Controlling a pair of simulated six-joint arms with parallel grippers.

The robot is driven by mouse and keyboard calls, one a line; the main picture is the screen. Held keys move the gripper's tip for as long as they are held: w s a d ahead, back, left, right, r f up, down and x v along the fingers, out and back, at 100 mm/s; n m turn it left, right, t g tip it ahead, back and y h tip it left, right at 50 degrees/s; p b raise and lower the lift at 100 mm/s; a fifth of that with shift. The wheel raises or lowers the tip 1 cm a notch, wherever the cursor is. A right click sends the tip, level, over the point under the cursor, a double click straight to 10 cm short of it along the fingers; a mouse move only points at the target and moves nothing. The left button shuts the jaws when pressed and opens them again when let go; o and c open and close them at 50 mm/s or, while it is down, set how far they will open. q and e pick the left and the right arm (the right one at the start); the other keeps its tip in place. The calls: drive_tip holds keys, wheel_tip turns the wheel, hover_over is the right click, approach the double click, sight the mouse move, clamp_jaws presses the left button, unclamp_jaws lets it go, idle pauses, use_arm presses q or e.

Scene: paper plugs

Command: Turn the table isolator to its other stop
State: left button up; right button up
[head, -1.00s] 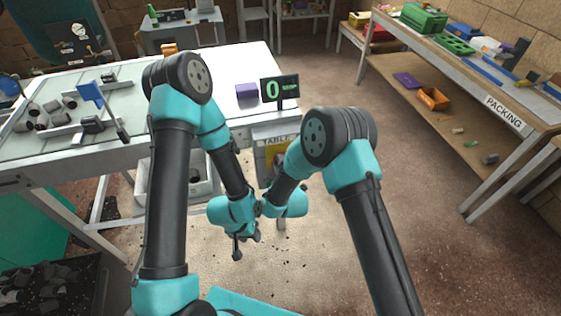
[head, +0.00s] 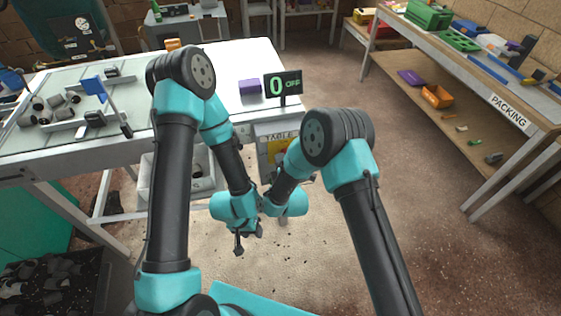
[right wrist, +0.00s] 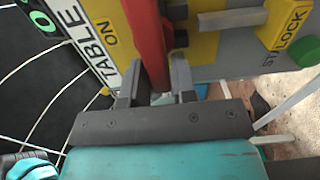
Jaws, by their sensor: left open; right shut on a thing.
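The table isolator (head: 272,146) is a grey box with a yellow plate marked TABLE on the front of the white table. My right arm partly covers it in the head view. In the right wrist view its red handle (right wrist: 147,35) runs up the picture beside the word ON. My right gripper (right wrist: 157,92) is shut on this handle, one finger on each side. In the head view the right gripper's fingers are hidden. My left gripper (head: 239,243) hangs open and empty, low in front of the table and clear of the isolator.
A display (head: 283,85) reading "0 OFF" stands on the table's corner by a purple block (head: 250,87). In the right wrist view a yellow lock tab (right wrist: 282,25) and a green button (right wrist: 305,51) sit right of the handle. A packing bench (head: 480,85) is at right; floor between is clear.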

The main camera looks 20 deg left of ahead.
drive_tip(key=o, duration=0.8)
drive_tip(key=shift+s, duration=0.1)
drive_tip(key=v, duration=1.7)
